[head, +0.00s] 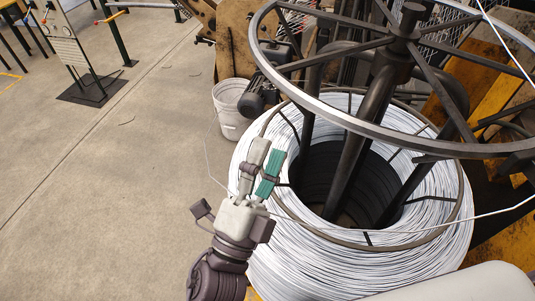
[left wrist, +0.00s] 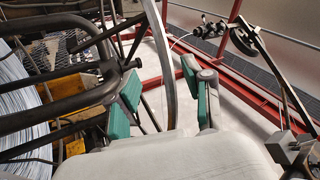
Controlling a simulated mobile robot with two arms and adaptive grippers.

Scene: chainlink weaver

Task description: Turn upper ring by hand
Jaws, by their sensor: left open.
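The upper ring (head: 345,121) is a large grey metal hoop on dark spokes, above a coil of white wire (head: 262,255). A dark central post (head: 385,90) carries it. My left gripper (head: 266,158) is open and empty, left of the ring in the head view, over the coil's left edge. In the left wrist view the ring (left wrist: 161,60) runs upright between the two green-padded fingers of the left gripper (left wrist: 163,98). No contact shows, and I cannot tell how far the ring is from the fingertips. My right gripper is not in view.
A thinner lower ring (head: 285,212) lies around the coil's top. A white bucket (head: 229,110) stands behind the coil. A loose wire crosses at the right. The floor (head: 130,190) at left is clear. Red railing (left wrist: 262,125) shows in the left wrist view.

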